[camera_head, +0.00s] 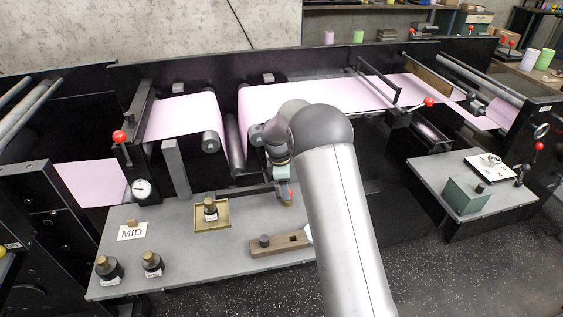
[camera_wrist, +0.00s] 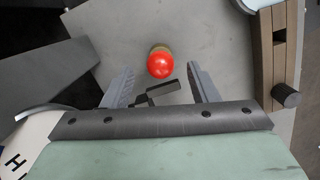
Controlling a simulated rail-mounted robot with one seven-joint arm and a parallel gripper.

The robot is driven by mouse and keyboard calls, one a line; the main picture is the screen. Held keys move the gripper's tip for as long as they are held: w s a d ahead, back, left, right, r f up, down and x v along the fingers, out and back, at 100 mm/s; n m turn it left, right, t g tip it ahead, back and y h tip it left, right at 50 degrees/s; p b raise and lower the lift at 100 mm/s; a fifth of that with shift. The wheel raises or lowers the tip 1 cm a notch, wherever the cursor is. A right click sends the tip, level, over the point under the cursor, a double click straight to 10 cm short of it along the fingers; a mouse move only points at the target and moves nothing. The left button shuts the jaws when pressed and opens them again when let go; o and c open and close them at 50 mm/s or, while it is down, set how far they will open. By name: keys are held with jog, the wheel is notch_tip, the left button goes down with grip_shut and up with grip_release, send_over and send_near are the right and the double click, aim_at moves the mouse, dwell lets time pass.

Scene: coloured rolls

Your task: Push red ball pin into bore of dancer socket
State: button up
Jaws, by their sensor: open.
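The red ball pin (camera_wrist: 160,66) shows in the wrist view as a glossy red ball over a brass-coloured part, beyond my fingertips and near the middle. In the head view a small red and brass bit (camera_head: 290,196) shows at the lower end of my gripper (camera_head: 283,190), partly hidden by it. My gripper (camera_wrist: 160,84) is open, its two grey fingers apart, one on each side below the ball in the picture. A dark angled piece (camera_wrist: 158,93) lies between the fingers. I cannot make out the dancer socket or its bore for certain.
A wooden block (camera_head: 263,252) with a slot and dark peg lies on the grey table (camera_head: 190,259). A brass tray (camera_head: 224,222) holds a dark weight. Two more weights (camera_head: 108,269) and a MID card (camera_head: 132,231) stand at left. Pink web (camera_head: 300,100) runs behind.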

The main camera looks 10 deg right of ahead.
notch_tip(320, 180, up, 15)
jog(key=a, duration=0.2)
jog(key=shift+w, duration=0.25)
jog(key=shift+a+f, duration=0.1)
